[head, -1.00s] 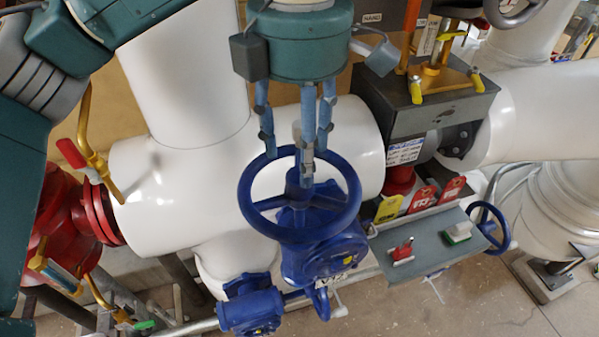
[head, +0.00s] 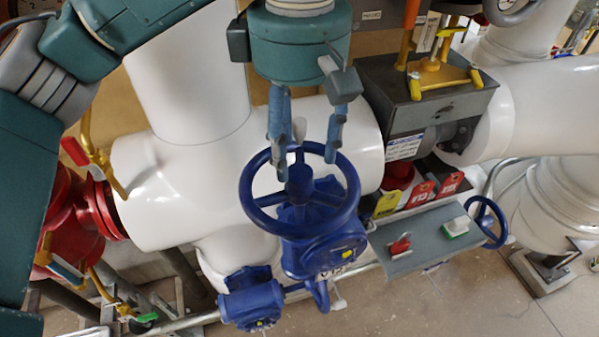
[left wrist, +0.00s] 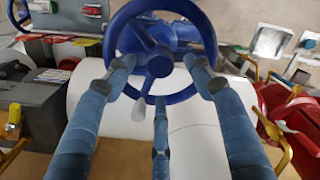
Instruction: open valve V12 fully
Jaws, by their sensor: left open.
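The valve's blue handwheel (head: 347,208) sits on a blue gearbox in front of the white pipe; a small tag (head: 335,270) hangs below, its text hard to read now. My left gripper (head: 305,152) comes down from above, open, its blue fingers spread at the far side of the wheel. In the left wrist view the handwheel (left wrist: 208,38) lies ahead, with its hub between the two upper fingers of the gripper (left wrist: 159,78). The third finger points at the wheel's near rim. I cannot tell whether any finger touches it. My right gripper is not in view.
A grey box (head: 428,100) with yellow handles stands right of the wheel. Below it a grey shelf (head: 420,250) carries a red and a green item, beside hanging tags and a smaller blue handwheel (head: 487,222). A red valve (head: 75,215) is at left. White pipes surround the gripper.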

